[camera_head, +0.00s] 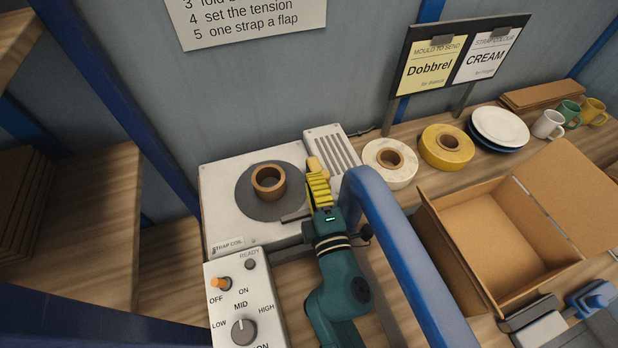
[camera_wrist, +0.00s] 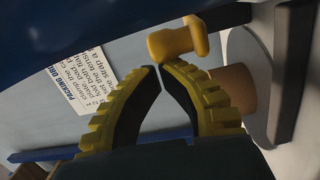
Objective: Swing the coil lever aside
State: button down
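The coil lever's tan knob (camera_head: 314,164) shows at the right edge of the white strap-coil unit (camera_head: 222,180), just beyond my gripper's tips. In the wrist view the yellow-orange knob (camera_wrist: 176,41) lies just past the fingertips, not between them; contact cannot be told. A brown ring (camera_head: 268,192) sits on the unit's dark disc (camera_head: 250,207), left of the knob. My gripper (camera_head: 317,175) has ribbed yellow fingers. In the wrist view my gripper (camera_wrist: 160,68) has its tips nearly meeting, with nothing held. Much of the lever's arm is hidden in the head view.
A blue rail (camera_head: 400,255) runs close on the right of my gripper. A control box (camera_head: 243,295) stands at the front left. Tape rolls (camera_head: 392,176) and an open carton (camera_head: 450,235) are to the right. A slatted grey block (camera_head: 334,150) stands behind the knob.

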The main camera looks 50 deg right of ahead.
jog(key=shift+s, duration=0.1)
dwell(0.5)
jog(key=v, duration=1.2)
